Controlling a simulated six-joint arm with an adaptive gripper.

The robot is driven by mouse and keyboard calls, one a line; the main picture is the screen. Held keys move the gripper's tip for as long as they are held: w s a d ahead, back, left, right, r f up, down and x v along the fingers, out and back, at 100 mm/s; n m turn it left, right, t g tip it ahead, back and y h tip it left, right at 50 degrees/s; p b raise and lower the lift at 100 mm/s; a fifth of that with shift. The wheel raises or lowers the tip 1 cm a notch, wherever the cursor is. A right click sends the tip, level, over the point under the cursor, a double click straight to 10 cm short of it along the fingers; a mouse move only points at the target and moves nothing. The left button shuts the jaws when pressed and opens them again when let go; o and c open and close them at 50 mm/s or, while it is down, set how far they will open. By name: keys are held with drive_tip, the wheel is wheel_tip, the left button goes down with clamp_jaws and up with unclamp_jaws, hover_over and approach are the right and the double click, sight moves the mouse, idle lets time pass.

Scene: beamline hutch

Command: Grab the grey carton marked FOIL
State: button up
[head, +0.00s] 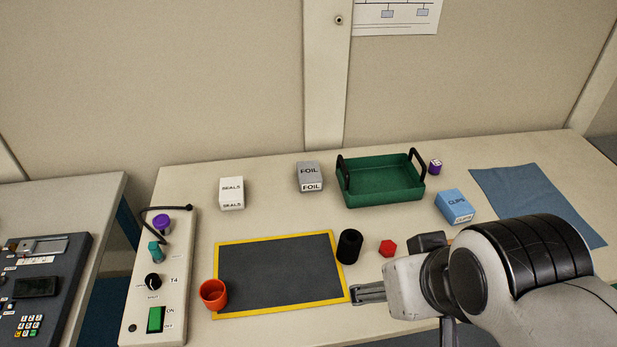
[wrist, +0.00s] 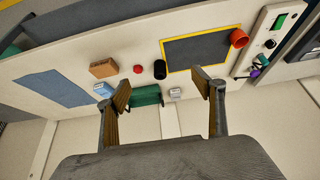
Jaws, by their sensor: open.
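The grey carton marked FOIL (head: 310,177) stands upright at the back of the table, just left of the green tray. In the wrist view the grey carton (wrist: 175,92) shows small between my fingers, nearer the right one. My gripper (head: 368,292) is at the front of the table, by the right edge of the yellow-bordered mat, well apart from the carton. In the wrist view my gripper (wrist: 161,88) has its two fingers spread wide with nothing held.
A green tray (head: 381,186) with black handles adjoins the carton's right. A white SEALS carton (head: 232,193) stands left. A black cylinder (head: 349,246) and red hexagonal piece (head: 388,248) lie between. The dark mat (head: 275,275) is bare; an orange cup (head: 214,294) stands at its corner.

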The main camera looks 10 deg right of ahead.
idle(0.3)
drive_tip(key=w+a+f+t, duration=0.1)
drive_tip(key=w+f+t, duration=0.1)
drive_tip(key=w, duration=1.4)
drive_tip(key=w+a+f+t, duration=0.1)
drive_tip(key=w+t, duration=0.1)
drive_tip(key=w, duration=1.4)
drive_tip(key=w+a+f+t, duration=0.1)
drive_tip(key=w+f+t, duration=0.1)
drive_tip(key=w+f, duration=0.85)
drive_tip(key=t, duration=0.2)
approach(308, 172)
drive_tip(key=w, duration=0.3)
drive_tip(key=shift+w+f, duration=0.15)
drive_tip(key=shift+f, duration=0.4)
drive_tip(key=shift+x, duration=1.3)
